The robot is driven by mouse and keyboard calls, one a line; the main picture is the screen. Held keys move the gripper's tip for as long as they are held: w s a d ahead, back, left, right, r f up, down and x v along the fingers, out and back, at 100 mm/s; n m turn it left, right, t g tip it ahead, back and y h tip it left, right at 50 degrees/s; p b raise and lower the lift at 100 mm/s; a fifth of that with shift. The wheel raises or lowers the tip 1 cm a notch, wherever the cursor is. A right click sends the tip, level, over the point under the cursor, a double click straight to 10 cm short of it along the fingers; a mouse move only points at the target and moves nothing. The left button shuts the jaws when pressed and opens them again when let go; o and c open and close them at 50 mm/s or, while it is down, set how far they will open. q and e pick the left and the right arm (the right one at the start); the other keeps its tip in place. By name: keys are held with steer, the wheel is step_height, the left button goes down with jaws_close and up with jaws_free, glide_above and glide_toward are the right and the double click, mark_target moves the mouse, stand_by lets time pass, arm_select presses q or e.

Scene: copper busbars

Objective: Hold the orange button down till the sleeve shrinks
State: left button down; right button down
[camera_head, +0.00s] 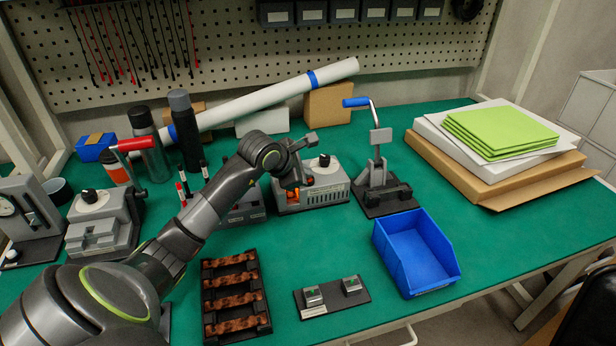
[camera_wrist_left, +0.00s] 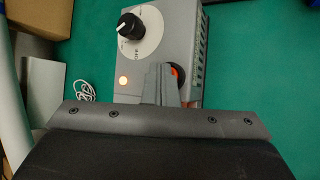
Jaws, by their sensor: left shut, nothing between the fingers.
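The grey heater box (camera_head: 325,187) stands mid-table with a black dial on top and vent slots in its side. It fills the upper middle of the left wrist view (camera_wrist_left: 185,25). My left gripper (camera_head: 291,178) is shut and empty, fingers pointing down at the box's left end. In the wrist view its fingertips (camera_wrist_left: 163,72) cover most of the orange button (camera_wrist_left: 175,71); only an orange edge shows. They look to be on the button, but contact is hidden. Orange glows at the box front below the gripper. I cannot make out the sleeve.
A black tray of copper busbars (camera_head: 235,295) lies in front, beside a small fixture plate (camera_head: 332,297). A blue bin (camera_head: 415,253) and a lever press (camera_head: 378,180) stand to the right. Bottles and markers stand behind my arm.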

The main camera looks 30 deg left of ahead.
stand_by(0.7)
arm_select(q)
steer(key=shift+r+p, duration=0.45)
steer(key=shift+r, duration=0.5)
steer(key=shift+r+p, duration=1.25)
steer(key=shift+r, duration=1.25)
